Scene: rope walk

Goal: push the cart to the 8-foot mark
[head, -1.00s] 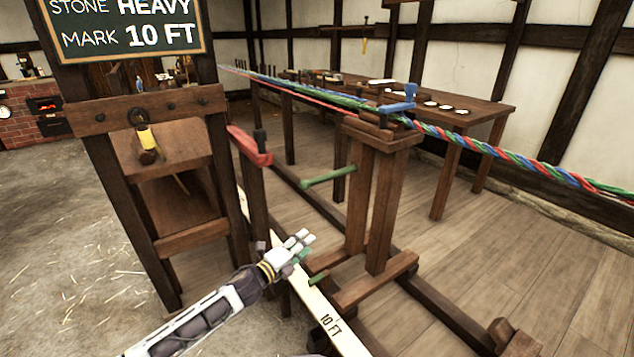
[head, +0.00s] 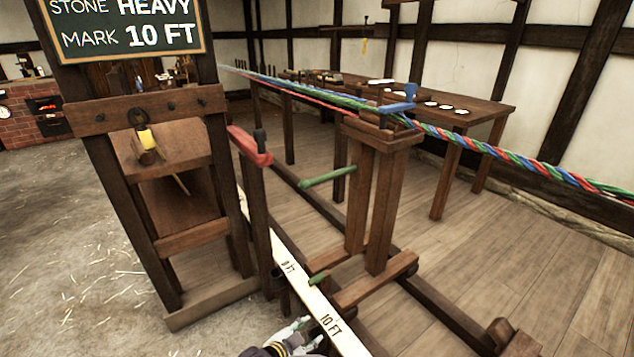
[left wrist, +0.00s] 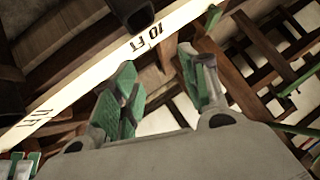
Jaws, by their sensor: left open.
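The wooden cart (head: 382,205) stands on dark rails, with two uprights and a green handle (head: 325,177) on its left side. My left gripper (head: 305,328) is low at the bottom edge, beside the board near 10 FT. In the left wrist view its green-padded fingers (left wrist: 160,82) are apart and empty. Green-and-grey finger-like parts, perhaps my right gripper (left wrist: 20,165), show in that view's lower left corner.
A twisted red, green and blue rope (head: 500,152) runs over the cart's top. A wooden frame (head: 190,240) with a chalkboard (head: 125,28) reading HEAVY, 10 FT stands at left. A red lever (head: 250,148) is beside it. A long table (head: 485,112) is behind.

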